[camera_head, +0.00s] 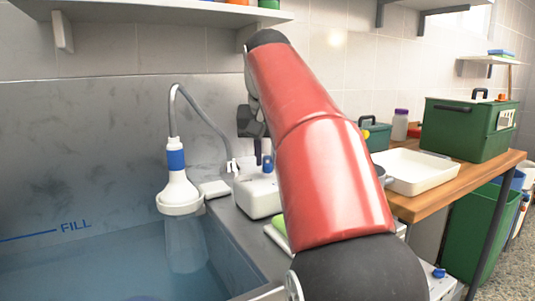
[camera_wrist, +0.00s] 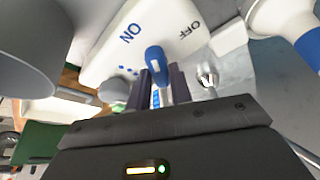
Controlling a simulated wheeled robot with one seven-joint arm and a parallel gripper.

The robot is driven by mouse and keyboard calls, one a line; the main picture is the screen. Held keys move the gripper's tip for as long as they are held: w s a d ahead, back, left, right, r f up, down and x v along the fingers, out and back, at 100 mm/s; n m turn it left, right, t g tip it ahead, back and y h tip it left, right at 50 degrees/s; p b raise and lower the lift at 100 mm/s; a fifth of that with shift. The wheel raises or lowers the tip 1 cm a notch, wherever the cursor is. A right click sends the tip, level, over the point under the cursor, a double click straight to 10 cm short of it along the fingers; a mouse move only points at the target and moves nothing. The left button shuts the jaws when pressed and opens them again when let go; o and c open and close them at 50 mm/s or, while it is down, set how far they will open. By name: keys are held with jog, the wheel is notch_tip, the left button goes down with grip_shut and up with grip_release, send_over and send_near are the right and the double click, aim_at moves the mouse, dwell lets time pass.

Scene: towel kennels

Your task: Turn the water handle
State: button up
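The blue water handle (camera_wrist: 155,62) stands on a white box (camera_wrist: 112,45) marked ON at left and OFF at right in the wrist view. In the head view the handle (camera_head: 268,163) shows on top of the white box (camera_head: 258,196), beside the basin. My gripper (camera_wrist: 162,80) is at the handle, with its two dark fingers a narrow gap apart and the handle in line with that gap. I cannot tell whether the fingers touch it. In the head view my red arm partly hides the gripper (camera_head: 259,150).
A white-and-blue shower head (camera_head: 178,188) on a curved hose is over the water-filled basin (camera_head: 60,270), left of the box. A wooden table (camera_head: 480,172) at right bears a white tray (camera_head: 416,168) and a green box (camera_head: 468,125). A shelf (camera_head: 180,11) hangs above.

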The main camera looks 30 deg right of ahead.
grip_shut()
jog(key=shift+m, duration=0.4)
jog(key=shift+w+a+m+g+h, duration=0.1)
jog(key=shift+m+g+h, duration=0.3)
jog(key=shift+m, duration=0.8)
jog(key=shift+m+g+h, duration=0.3)
jog(key=shift+m+h, duration=0.1)
jog(key=shift+m, duration=0.8)
jog(key=o, duration=0.5)
grip_release()
